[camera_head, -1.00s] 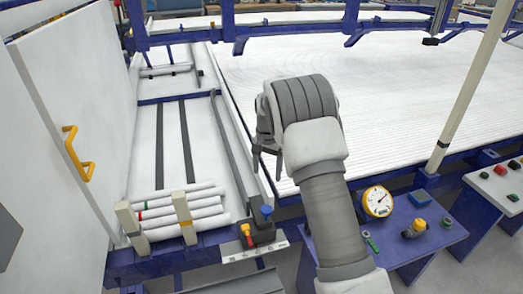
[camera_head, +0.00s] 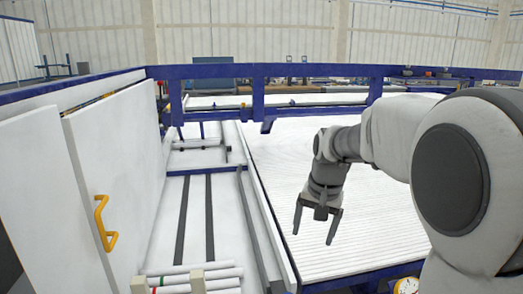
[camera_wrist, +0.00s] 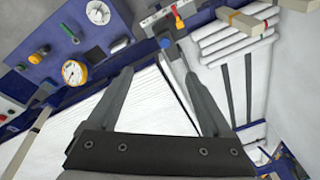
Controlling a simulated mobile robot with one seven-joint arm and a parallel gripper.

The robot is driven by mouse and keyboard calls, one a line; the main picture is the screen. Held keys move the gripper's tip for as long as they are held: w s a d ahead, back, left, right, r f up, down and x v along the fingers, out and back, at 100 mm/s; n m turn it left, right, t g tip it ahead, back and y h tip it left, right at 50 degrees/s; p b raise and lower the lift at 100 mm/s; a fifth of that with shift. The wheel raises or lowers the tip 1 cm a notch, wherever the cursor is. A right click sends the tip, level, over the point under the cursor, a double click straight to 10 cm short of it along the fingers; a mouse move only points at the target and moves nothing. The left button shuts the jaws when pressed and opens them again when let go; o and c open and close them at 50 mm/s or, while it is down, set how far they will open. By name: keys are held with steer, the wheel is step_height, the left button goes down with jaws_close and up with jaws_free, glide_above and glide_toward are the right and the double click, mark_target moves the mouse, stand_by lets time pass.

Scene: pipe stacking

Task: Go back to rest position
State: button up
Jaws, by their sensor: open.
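My gripper (camera_head: 317,222) hangs at the end of my bent arm, fingers pointing down, over the left part of the wide ribbed white bed. Its two fingers are spread apart with nothing between them. In the wrist view my gripper (camera_wrist: 165,85) also shows open and empty, its fingers above the bed's edge. Several white pipes (camera_head: 195,275) lie stacked between short beige posts at the bottom of the head view. The stack also shows at the upper right of the wrist view (camera_wrist: 232,40), well apart from the fingers.
A white panel door with a yellow handle (camera_head: 104,222) stands at the left. A blue rail (camera_head: 330,71) crosses behind the bed. The wrist view shows a blue control panel with a yellow-rimmed gauge (camera_wrist: 73,72). Free room surrounds my gripper above the white bed (camera_head: 375,225).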

steer(key=s+d+r+n+t, duration=0.1)
steer(key=s+r+n+t, duration=0.1)
steer(key=s, duration=1)
steer(key=s+d+r+n+t, duration=0.1)
steer(key=s+r+n, duration=0.1)
steer(key=s, duration=1.1)
step_height(320, 180, up, 13)
steer(key=p, duration=1.3)
steer(key=shift+w+h, duration=0.2)
steer(key=shift+h, duration=0.1)
steer(key=shift+f, duration=0.15)
